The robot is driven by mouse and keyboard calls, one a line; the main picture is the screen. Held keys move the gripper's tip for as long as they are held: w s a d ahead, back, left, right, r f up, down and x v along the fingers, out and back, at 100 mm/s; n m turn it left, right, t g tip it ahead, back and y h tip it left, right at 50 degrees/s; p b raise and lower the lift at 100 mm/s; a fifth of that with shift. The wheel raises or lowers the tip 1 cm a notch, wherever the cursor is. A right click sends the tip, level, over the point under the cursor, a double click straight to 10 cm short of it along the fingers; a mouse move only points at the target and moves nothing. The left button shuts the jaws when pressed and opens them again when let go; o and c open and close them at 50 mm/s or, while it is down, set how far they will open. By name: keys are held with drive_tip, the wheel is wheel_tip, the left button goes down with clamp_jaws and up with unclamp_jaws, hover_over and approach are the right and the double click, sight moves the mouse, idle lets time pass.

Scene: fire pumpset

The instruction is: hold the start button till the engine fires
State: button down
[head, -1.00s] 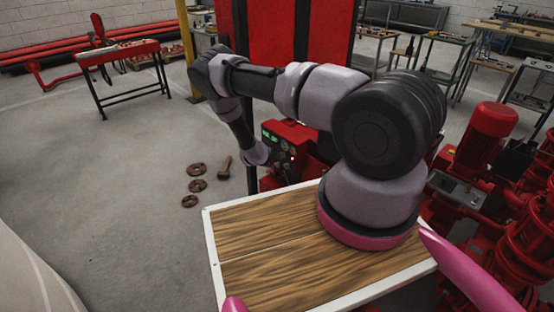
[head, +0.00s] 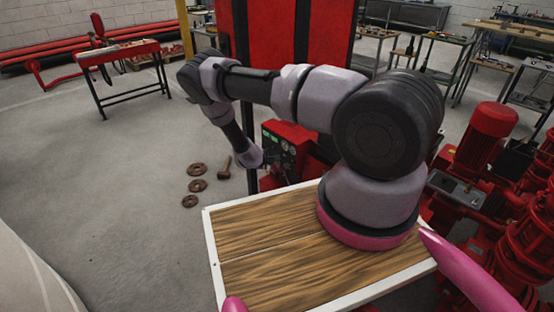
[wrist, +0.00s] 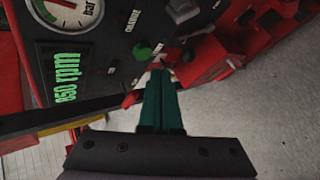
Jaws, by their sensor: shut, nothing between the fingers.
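The dark control panel (wrist: 105,45) fills the upper left of the wrist view, turned on its side. It carries a round bar gauge (wrist: 72,12), a lit display (wrist: 66,75) reading 850 rpm in green, and a round green button or lamp (wrist: 142,50). I cannot tell whether this is the start button; the lettering is small. My gripper (wrist: 160,70) is shut and empty, its teal fingers pointing toward the panel's edge just below the green part. Contact cannot be told. In the head view the panel (head: 283,147) stands beyond my arm's end, which hides the fingers.
Red engine housing (wrist: 205,60) juts out beside the fingers. Red pumps (head: 487,140) stand at the right in the head view. Rusty flanges (head: 197,169) and a hammer-like tool (head: 225,168) lie on the floor; open floor (head: 110,190) extends left.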

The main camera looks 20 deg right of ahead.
drive_tip(key=shift+s+a, duration=0.25)
drive_tip(key=shift+a, duration=0.4)
drive_tip(key=shift+s+a, duration=0.3)
drive_tip(key=shift+a, duration=0.3)
drive_tip(key=shift+s+a, duration=0.25)
drive_tip(key=shift+a, duration=0.4)
drive_tip(key=w+a+r+m+g+y, duration=0.1)
drive_tip(key=w+a+r+m+y, duration=0.15)
drive_tip(key=r, duration=0.85)
drive_tip(key=w+a+r+m+y, duration=0.2)
drive_tip(key=w+a+r+m, duration=0.15)
drive_tip(key=r, duration=0.75)
drive_tip(key=s+a+r+m+y, duration=0.1)
drive_tip(key=s+r+m+y, duration=0.1)
drive_tip(key=r, duration=0.9)
drive_tip(key=s+a+r+m+y, duration=0.1)
drive_tip(key=s+r+m+y, duration=0.15)
drive_tip(key=r, duration=0.85)
drive_tip(key=s+d+r+m+y, duration=0.1)
drive_tip(key=s+d+r+m, duration=0.15)
drive_tip(key=s+r, duration=1.55)
drive_tip(key=s+d+r+m, duration=0.1)
drive_tip(key=s+d+r, duration=0.1)
drive_tip(key=s, duration=0.7)
drive_tip(key=s+d+r+m+t+h, duration=0.1)
drive_tip(key=s+d+r, duration=0.1)
drive_tip(key=s, duration=0.7)
drive_tip(key=shift+s+r+m, duration=0.3)
drive_tip(key=shift+r, duration=0.45)
